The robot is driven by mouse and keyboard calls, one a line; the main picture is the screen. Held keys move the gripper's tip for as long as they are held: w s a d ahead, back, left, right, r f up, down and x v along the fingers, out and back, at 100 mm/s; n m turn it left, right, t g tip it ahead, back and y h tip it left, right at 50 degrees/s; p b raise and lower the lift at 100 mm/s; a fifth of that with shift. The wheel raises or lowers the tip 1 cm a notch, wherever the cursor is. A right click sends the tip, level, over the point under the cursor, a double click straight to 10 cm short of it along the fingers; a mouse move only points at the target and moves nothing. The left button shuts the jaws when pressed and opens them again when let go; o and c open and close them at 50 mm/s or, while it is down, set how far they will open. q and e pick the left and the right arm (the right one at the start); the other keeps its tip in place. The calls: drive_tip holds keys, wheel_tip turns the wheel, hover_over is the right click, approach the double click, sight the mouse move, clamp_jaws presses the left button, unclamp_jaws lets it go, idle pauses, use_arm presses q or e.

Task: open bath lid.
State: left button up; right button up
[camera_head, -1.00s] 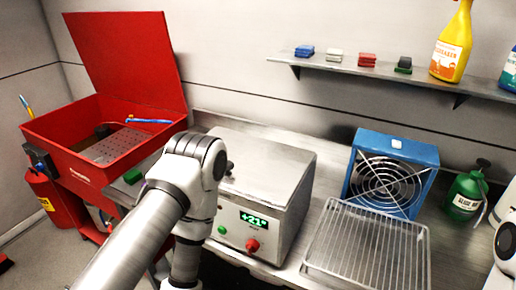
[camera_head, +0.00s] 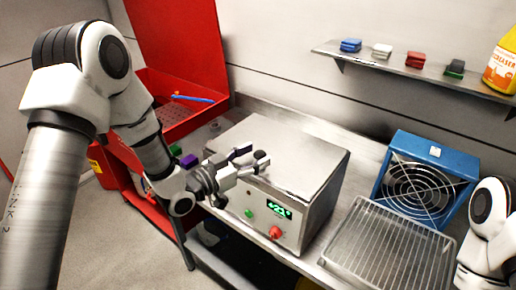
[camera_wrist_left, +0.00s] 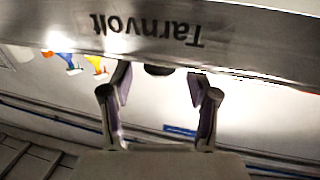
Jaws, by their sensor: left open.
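The bath (camera_head: 300,215) is a steel box on the bench with a lit display, a green button and a red knob on its front. Its flat metal lid (camera_head: 290,150) lies shut on top. My left gripper (camera_head: 250,156) is at the lid's front left part, open. In the left wrist view its two fingers (camera_wrist_left: 158,82) stand apart, with a steel face marked "Tarnvolt" upside down beyond them. A dark rounded piece (camera_wrist_left: 158,70) shows between the fingertips, perhaps the lid's knob; contact cannot be told. My right gripper is out of view.
A red parts washer (camera_head: 170,95) with raised lid stands at the left. A blue fan (camera_head: 425,180) and a wire rack (camera_head: 385,250) are right of the bath. A shelf (camera_head: 400,68) with small coloured blocks and a yellow bottle (camera_head: 503,65) is on the wall.

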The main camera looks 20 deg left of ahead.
use_arm(q)
drive_tip(key=shift+x, duration=0.9)
drive_tip(key=shift+w+d, duration=0.1)
drive_tip(key=shift+w, duration=0.05)
clamp_jaws()
